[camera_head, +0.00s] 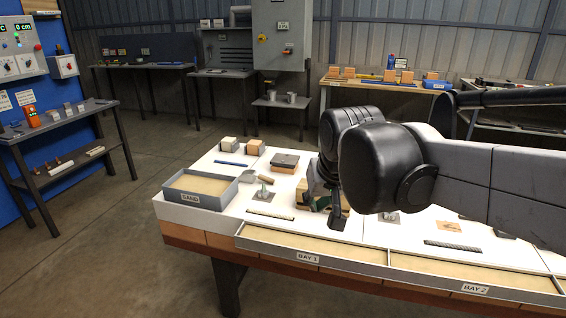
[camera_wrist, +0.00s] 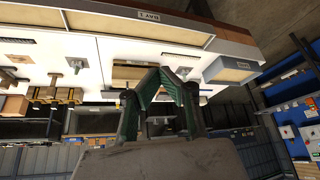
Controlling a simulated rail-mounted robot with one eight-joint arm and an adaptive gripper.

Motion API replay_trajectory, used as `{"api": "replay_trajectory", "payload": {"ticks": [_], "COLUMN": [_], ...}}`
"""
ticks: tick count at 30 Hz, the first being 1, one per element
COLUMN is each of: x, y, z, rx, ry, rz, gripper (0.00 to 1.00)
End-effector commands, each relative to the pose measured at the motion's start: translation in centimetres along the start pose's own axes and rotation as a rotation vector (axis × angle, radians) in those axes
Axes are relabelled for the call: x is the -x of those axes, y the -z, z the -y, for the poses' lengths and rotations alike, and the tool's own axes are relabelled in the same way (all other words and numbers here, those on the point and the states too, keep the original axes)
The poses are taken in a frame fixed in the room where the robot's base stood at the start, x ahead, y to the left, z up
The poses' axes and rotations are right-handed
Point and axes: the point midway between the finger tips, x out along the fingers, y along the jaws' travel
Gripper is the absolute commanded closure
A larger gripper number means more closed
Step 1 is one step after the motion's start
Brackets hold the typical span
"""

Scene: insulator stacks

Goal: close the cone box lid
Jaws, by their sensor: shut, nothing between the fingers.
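A light wooden box (camera_head: 304,190), which looks like the cone box, stands on the white bench top and is partly hidden behind my gripper (camera_head: 322,203) in the head view. In the wrist view the wooden box (camera_wrist: 126,73) shows just left of and behind my green fingertips (camera_wrist: 164,74). The fingers meet at the tips and hold nothing. I cannot tell whether they touch the box. Its lid cannot be made out clearly, so I cannot tell how far open it is.
A grey sand tray (camera_head: 200,190) stands at the bench's left end. A trowel (camera_head: 256,179), a metal stand (camera_head: 264,194) and a dark-topped block (camera_head: 285,163) are near the box. The long bay tray (camera_head: 310,247) runs along the front edge.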

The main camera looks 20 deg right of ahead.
Motion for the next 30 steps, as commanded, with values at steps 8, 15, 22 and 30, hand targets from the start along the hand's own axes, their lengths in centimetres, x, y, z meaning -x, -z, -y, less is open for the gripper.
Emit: {"api": "replay_trajectory", "payload": {"ticks": [8,15,22,30], "x": [0.2,-1.6,-4.5,-9.1], "y": [7.4,14.2,20.0,25.4], "z": [-1.2,-3.1,-5.4,-8.6], "rx": [-0.063,-0.135,-0.204,-0.288], "ry": [-0.018,-0.047,-0.076,-0.111], "rz": [0.06,0.117,0.17,0.231], "gripper": [1.0,1.0,1.0,1.0]}}
